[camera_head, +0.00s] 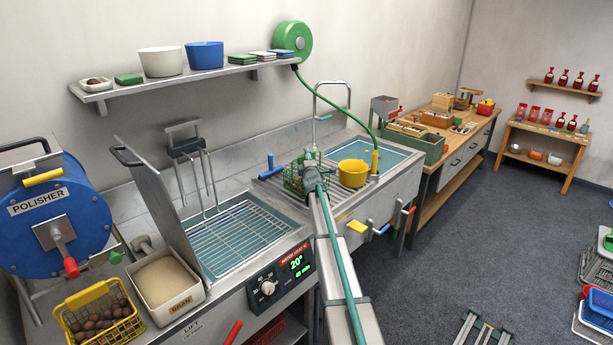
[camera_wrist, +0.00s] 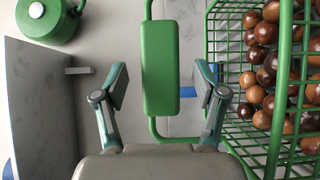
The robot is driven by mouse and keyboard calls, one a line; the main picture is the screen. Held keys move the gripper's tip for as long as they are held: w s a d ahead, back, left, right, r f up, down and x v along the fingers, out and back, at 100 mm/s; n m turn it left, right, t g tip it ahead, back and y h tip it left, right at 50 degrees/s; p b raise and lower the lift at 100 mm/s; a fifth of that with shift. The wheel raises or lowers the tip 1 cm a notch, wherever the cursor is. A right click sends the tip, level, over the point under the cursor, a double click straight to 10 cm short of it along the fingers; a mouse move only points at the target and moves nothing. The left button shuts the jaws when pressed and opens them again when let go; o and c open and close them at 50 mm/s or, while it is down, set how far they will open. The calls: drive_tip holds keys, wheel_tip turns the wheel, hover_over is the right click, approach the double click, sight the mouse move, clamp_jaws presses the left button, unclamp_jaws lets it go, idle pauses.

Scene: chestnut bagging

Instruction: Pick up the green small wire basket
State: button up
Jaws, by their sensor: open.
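The green small wire basket (camera_head: 293,178) stands on the ribbed drainboard between the two sinks, partly hidden by my arm. In the wrist view the basket (camera_wrist: 240,128) is at the right, filled with brown chestnuts (camera_wrist: 262,75). Its green grip (camera_wrist: 158,45) stands upright on a green wire loop. My gripper (camera_wrist: 160,85) is open, with one finger on each side of the grip. A gap shows between each finger and the grip, and it holds nothing. In the head view my gripper (camera_head: 312,160) is at the basket.
A yellow bowl (camera_head: 354,171) stands just right of the basket. A faucet (camera_head: 330,92) and green hose (camera_head: 343,107) rise behind. The left sink (camera_head: 245,236) holds a wire rack; a yellow basket of chestnuts (camera_head: 88,296) is at front left.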

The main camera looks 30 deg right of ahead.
drive_tip(key=shift+x, duration=1.1)
drive_tip(key=shift+c, duration=0.3)
clamp_jaws()
